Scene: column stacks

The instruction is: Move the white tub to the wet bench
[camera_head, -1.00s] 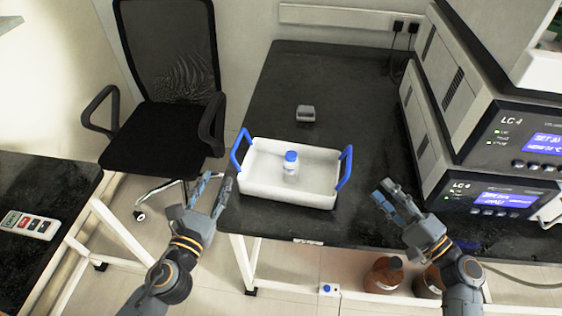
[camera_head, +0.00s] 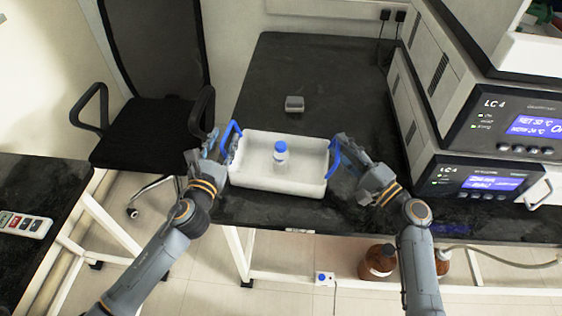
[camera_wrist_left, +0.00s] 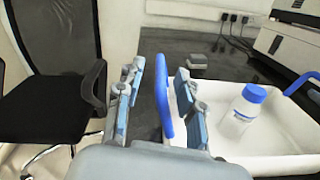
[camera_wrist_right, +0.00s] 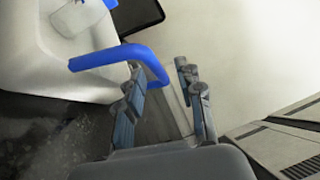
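The white tub (camera_head: 278,182) stands on the black bench, with a blue handle at each end and a clear bottle with a blue cap (camera_head: 280,152) inside. My left gripper (camera_head: 213,145) is at the tub's left handle (camera_head: 229,137). In the left wrist view, the handle (camera_wrist_left: 163,95) stands between its open fingers (camera_wrist_left: 158,90). My right gripper (camera_head: 341,147) is at the right handle (camera_head: 335,157). In the right wrist view, its fingers (camera_wrist_right: 158,90) are open, and the blue handle (camera_wrist_right: 115,57) reaches in beside and behind the left finger.
A small grey device (camera_head: 294,103) lies behind the tub. Stacked LC instruments (camera_head: 480,130) stand to the right. A black chair (camera_head: 150,120) stands left of the bench. Another black table (camera_head: 40,200) at far left holds a remote-like object (camera_head: 24,224). Brown bottles (camera_head: 377,262) stand below.

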